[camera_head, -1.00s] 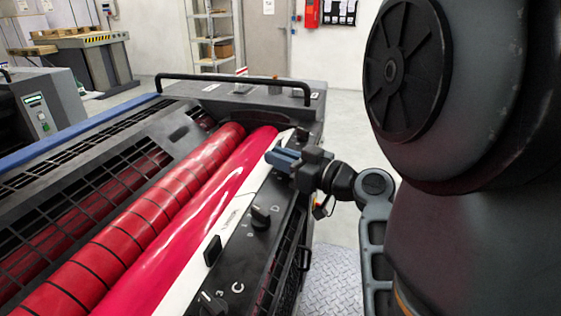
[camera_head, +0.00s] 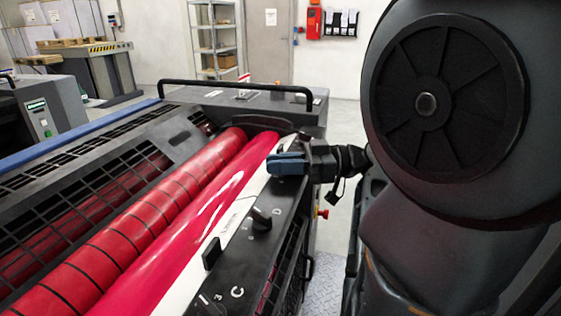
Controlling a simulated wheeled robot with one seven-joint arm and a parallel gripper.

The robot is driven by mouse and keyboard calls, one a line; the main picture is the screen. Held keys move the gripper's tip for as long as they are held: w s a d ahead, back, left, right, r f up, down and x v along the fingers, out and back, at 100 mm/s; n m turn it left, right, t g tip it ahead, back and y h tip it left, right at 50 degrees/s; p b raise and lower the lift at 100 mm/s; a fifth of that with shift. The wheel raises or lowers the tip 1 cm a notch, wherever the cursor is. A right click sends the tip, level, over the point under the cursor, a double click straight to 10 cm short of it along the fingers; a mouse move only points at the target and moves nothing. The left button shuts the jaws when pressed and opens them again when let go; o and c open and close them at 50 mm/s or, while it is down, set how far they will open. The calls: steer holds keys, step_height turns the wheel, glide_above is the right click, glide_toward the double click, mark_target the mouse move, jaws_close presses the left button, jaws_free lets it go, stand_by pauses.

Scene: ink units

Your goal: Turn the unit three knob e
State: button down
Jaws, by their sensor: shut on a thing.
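A black control panel (camera_head: 245,254) runs along the right side of the red rollers, with white letters C and D on it. My gripper (camera_head: 286,163), with blue-grey fingers, is at the panel's far end, beyond the D knob (camera_head: 262,219). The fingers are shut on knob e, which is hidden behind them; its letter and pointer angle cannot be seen. My wrist comes in from the right, nearly level.
A second black control (camera_head: 211,254) stands up from the panel edge near C. A black handrail (camera_head: 235,86) crosses the unit's far end. A red roller (camera_head: 130,225) lies left of the panel. Floor plate (camera_head: 322,286) shows between the unit and my arm.

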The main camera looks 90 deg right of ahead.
steer(key=shift+n+y, duration=0.4)
steer(key=shift+y, duration=0.3)
steer(key=c, duration=1.2)
jaws_free()
step_height(320, 180, up, 4)
steer(key=shift+r, duration=0.1)
steer(key=shift+s+d+r+p, duration=0.15)
steer(key=shift+s+d+r, duration=0.2)
steer(key=shift+s, duration=0.3)
steer(key=shift+s+d+r+p, duration=0.15)
steer(key=shift+s+r, duration=0.25)
steer(key=shift+s, duration=0.2)
steer(key=shift+s+d+r+p, duration=0.25)
steer(key=shift+s+r+p, duration=0.35)
steer(key=shift+s, duration=0.35)
steer(key=shift+s+d+r+b, duration=0.4)
steer(key=shift+s+r, duration=0.3)
steer(key=shift+s, duration=0.4)
steer(key=shift+s+d+r+b, duration=0.45)
steer(key=shift+s+r, duration=0.2)
steer(key=shift+s, duration=0.4)
steer(key=shift+s+d+r+b, duration=0.4)
steer(key=shift+s+r, duration=0.3)
steer(key=shift+s, duration=0.4)
